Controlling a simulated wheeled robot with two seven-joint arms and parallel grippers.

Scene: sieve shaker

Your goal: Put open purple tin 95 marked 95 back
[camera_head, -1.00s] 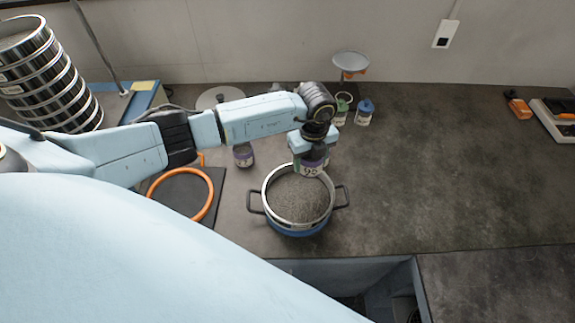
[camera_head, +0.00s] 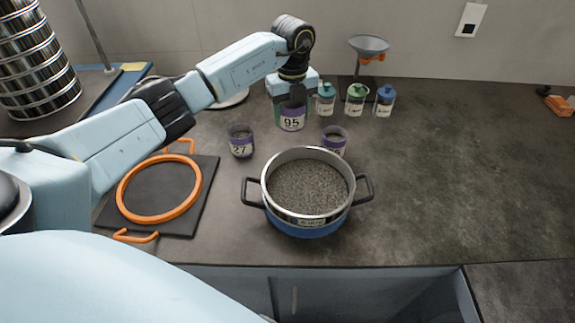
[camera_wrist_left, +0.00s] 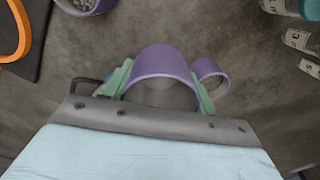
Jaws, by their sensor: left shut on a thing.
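The purple tin marked 95 (camera_head: 292,119) is upright in my left gripper (camera_head: 291,100), behind the pot, near the back of the bench. In the left wrist view the open tin (camera_wrist_left: 162,62) sits between the green fingertips, and the inside that shows looks empty. My left gripper is shut on it. I cannot tell whether the tin's base touches the bench. Another purple tin marked 27 (camera_head: 241,141) stands to its left, and a third purple-rimmed tin (camera_head: 334,140) stands to its right, close behind the pot. My right gripper is not in view.
A blue pot (camera_head: 306,222) with grey grains stands in front. Teal, green (camera_head: 357,97) and blue-lidded jars (camera_head: 384,100) stand at the back right, near a funnel (camera_head: 369,46). An orange ring (camera_head: 159,216) lies on a dark mat at left.

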